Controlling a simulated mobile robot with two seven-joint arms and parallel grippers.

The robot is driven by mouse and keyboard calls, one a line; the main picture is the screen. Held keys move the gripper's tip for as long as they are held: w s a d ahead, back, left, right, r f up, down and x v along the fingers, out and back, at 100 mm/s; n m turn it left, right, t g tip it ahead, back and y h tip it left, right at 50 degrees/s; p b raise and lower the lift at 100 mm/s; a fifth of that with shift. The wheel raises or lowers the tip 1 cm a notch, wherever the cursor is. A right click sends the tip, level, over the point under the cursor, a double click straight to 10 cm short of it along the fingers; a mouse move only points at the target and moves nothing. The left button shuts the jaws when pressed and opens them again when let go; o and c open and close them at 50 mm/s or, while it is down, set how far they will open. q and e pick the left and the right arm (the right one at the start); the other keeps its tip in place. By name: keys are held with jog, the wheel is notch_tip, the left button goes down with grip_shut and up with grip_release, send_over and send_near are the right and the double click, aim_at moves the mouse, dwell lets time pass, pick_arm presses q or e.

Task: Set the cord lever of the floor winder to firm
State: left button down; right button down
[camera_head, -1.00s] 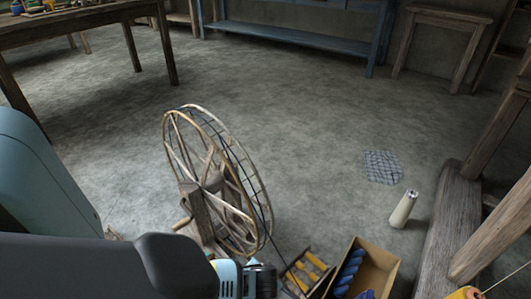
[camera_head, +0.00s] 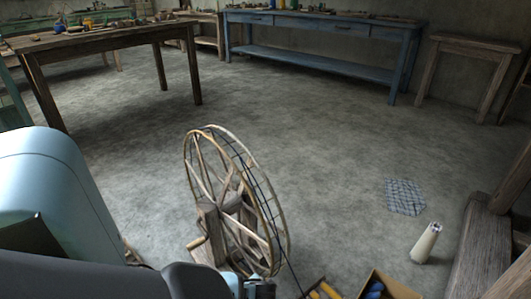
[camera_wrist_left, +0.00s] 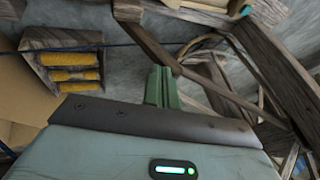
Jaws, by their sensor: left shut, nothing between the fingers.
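The floor winder (camera_head: 235,200) stands on the concrete floor, a large spoked wheel on a wooden base, with a crank handle (camera_head: 197,243) on its left side. A dark cord runs down across the wheel. My left arm reaches in from the lower left, and its gripper (camera_head: 258,288) is at the bottom edge, by the winder's base. In the left wrist view my green fingers (camera_wrist_left: 163,86) are together and empty. A wooden bar (camera_wrist_left: 150,48) passes close to their tips; I cannot tell whether it is the cord lever or whether they touch. My right gripper is not in view.
A wooden rack with yellow bobbins (camera_wrist_left: 72,65) and a cardboard box (camera_head: 395,287) lie right of the winder. The floor behind the winder is clear up to the tables.

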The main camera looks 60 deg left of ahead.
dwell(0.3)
pick_arm(q)
jog(key=p+v, duration=0.4)
jog(key=v, duration=0.4)
jog(key=shift+w+f, duration=0.1)
jog(key=shift+f, duration=0.05)
jog(key=w+d+r+m+g+y, duration=0.1)
jog(key=w+d+r+m+g, duration=0.2)
jog(key=m, duration=1.6)
jog(key=shift+w+d+r+g, duration=0.2)
jog(key=shift+w+d+g, duration=0.45)
jog(key=shift+d, duration=0.55)
jog(key=shift+f, duration=0.1)
